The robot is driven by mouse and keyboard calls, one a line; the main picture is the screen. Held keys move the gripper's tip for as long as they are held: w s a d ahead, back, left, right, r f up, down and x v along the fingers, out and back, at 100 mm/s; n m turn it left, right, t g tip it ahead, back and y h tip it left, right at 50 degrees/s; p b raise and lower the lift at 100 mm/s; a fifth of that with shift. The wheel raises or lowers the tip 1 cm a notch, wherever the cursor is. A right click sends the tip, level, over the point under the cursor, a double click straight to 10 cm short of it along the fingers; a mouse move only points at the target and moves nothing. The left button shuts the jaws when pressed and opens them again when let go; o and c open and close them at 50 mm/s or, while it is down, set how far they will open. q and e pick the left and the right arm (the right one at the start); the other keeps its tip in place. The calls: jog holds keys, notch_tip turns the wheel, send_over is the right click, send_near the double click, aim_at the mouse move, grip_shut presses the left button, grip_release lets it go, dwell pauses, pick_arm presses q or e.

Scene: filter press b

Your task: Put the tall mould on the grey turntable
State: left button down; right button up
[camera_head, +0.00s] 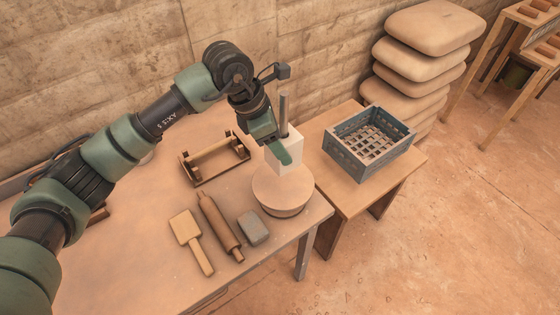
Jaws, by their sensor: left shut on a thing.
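The tall mould (294,163) is a white upright block at the centre. My right gripper is not in view.
A wooden paddle (189,238), a rolling pin (219,224) and a grey block (253,228) lie left of the turntable. A wooden frame (213,160) stands behind them. A blue-grey crate (367,144) sits on the side table (330,185). The front left tabletop is mostly clear.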

aim_at(280, 165)
pick_arm(q)
notch_tip(280, 165, down, 8)
jog(key=shift+p, duration=0.8)
jog(key=shift+w+f, duration=0.1)
jog(key=shift+f, duration=0.15)
jog(key=c, duration=0.5)
grip_release()
